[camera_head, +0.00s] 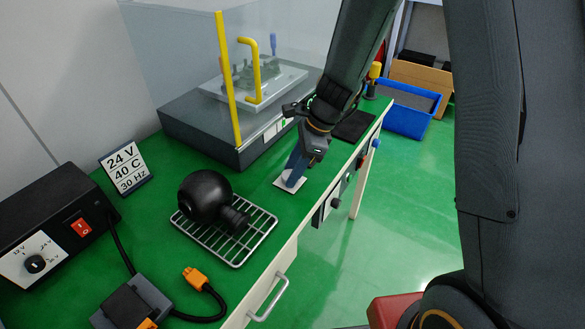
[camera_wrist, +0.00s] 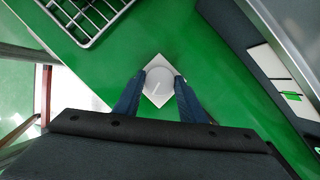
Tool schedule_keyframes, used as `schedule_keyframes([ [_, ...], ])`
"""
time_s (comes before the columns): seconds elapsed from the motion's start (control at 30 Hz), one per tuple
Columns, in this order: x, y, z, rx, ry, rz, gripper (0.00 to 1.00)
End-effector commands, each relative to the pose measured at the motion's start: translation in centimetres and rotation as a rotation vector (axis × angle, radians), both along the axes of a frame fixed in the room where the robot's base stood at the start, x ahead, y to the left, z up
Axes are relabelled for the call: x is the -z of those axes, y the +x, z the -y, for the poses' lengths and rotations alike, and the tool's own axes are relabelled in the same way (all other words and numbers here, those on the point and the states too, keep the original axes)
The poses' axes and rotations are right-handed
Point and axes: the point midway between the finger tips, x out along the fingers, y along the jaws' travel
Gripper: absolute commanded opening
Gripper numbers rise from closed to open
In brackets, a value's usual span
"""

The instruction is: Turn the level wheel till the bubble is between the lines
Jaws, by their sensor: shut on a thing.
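A pale round disc (camera_wrist: 159,80) with a thin line on its face sits on a white square plate (camera_wrist: 158,99) on the green bench. In the head view, the white plate (camera_head: 283,184) shows at the bench's front edge, and the disc is mostly hidden by my fingers. My gripper (camera_wrist: 160,82) points down with its blue fingers on either side of the disc and is shut on it. My gripper (camera_head: 292,178) also shows over the plate in the head view. I cannot make out a bubble or its lines in either view.
A black ball-shaped object (camera_head: 205,195) lies on a wire rack (camera_head: 240,253) left of my gripper. A clear-covered case (camera_head: 190,125) with yellow bars stands behind. A power box (camera_head: 45,225) is at the left. Knobs line the bench front. A blue bin (camera_head: 405,118) stands beyond.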

Motion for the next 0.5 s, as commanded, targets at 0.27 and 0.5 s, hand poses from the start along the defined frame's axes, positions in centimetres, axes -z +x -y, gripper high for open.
schedule_keyframes([
  [0.27,-0.08,0.19,-0.02,-0.260,0.000,-0.001,0.15],
  [0.5,-0.06,0.37,-0.08,-0.490,0.000,0.000,0.15],
])
